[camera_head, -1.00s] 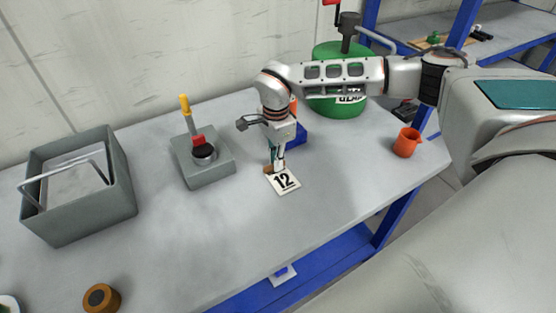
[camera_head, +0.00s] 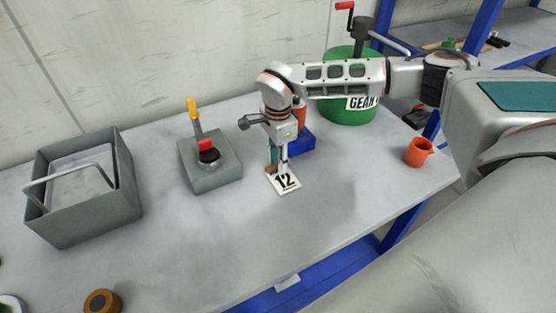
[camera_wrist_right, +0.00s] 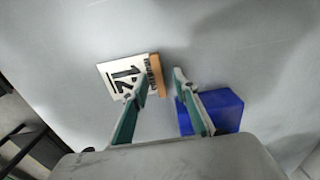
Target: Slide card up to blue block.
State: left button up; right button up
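In the head view the blue block (camera_head: 300,143) is just behind the card, partly hidden by my right gripper (camera_head: 279,163). That gripper points down at the card's far end. In the wrist view its fingers (camera_wrist_right: 161,78) are apart, one over the card's brown-strip side, the other by the block. My left gripper is not seen.
A grey block with a red-and-black knob and yellow handle (camera_head: 210,165) stands left of the card. A grey open box (camera_head: 85,215) is further left. An orange cup (camera_head: 417,152) stands near the right edge. A green drum (camera_head: 348,85) is behind.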

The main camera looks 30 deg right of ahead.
notch_tip(320, 180, up, 12)
dwell(0.7)
jog(key=shift+s, duration=0.1)
dwell(0.4)
